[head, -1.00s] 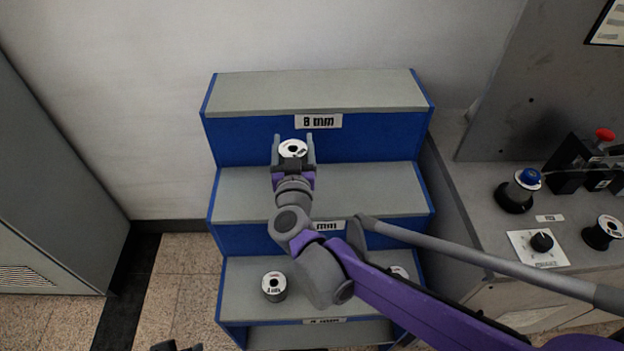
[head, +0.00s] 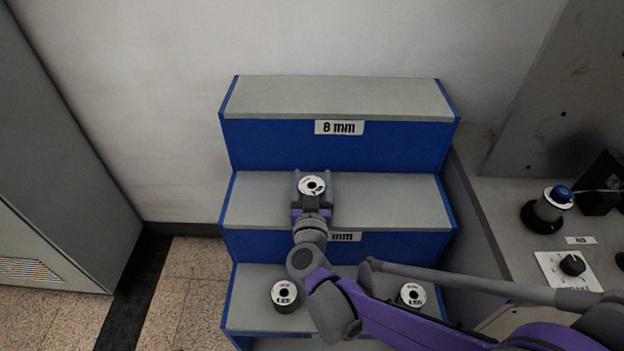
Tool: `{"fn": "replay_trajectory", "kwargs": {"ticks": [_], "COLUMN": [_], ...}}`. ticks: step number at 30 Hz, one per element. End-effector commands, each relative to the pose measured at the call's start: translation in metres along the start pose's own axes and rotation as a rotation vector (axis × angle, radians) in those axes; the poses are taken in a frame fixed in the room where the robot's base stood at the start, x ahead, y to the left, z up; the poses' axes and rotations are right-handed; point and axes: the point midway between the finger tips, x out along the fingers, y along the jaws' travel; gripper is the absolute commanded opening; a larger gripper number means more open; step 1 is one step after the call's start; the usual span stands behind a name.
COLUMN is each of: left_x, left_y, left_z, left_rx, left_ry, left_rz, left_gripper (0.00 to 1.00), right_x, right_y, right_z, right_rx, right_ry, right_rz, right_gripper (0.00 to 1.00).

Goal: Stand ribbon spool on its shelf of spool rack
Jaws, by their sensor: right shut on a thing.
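The ribbon spool (head: 312,185), with a white top and a dark centre hole, is upright between the fingers of my right gripper (head: 313,190). The gripper is shut on it, over the left part of the middle shelf (head: 390,205) of the spool rack (head: 340,145). I cannot tell whether the spool touches the shelf. The label under this shelf is partly hidden by my arm; only "mm" shows. The top shelf (head: 340,97) is empty and its label reads "8 mm". My left gripper is not in view.
Two other spools stand on the lowest visible shelf, one at left (head: 285,295) and one at right (head: 411,296). A bench with a blue-topped spindle (head: 550,203) and a black knob (head: 572,264) is at right. A grey cabinet (head: 50,180) is at left.

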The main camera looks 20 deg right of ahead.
Motion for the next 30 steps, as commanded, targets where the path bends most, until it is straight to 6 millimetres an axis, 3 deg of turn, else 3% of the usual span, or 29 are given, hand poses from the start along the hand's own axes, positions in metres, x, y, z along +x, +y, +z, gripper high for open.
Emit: {"fn": "replay_trajectory", "kwargs": {"ticks": [2,3,6,17,30], "left_x": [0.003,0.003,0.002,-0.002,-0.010], "left_y": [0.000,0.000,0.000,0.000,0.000], "left_z": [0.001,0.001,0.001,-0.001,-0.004], "left_rx": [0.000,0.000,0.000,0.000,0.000], "left_ry": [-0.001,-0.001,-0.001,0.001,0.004], "left_rz": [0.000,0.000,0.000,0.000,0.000], "left_gripper": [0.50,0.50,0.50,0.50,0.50], "right_x": [0.000,0.000,0.000,-0.003,-0.090], "right_y": [0.000,0.000,0.000,0.000,-0.001], "right_z": [0.004,0.003,0.003,-0.002,-0.002], "right_rx": [-0.001,0.000,0.000,0.000,0.001], "right_ry": [0.000,0.000,0.000,0.000,0.000], "right_rz": [0.000,0.000,0.000,-0.001,-0.004], "right_gripper": [0.00,0.80,0.98,1.00,1.00]}}
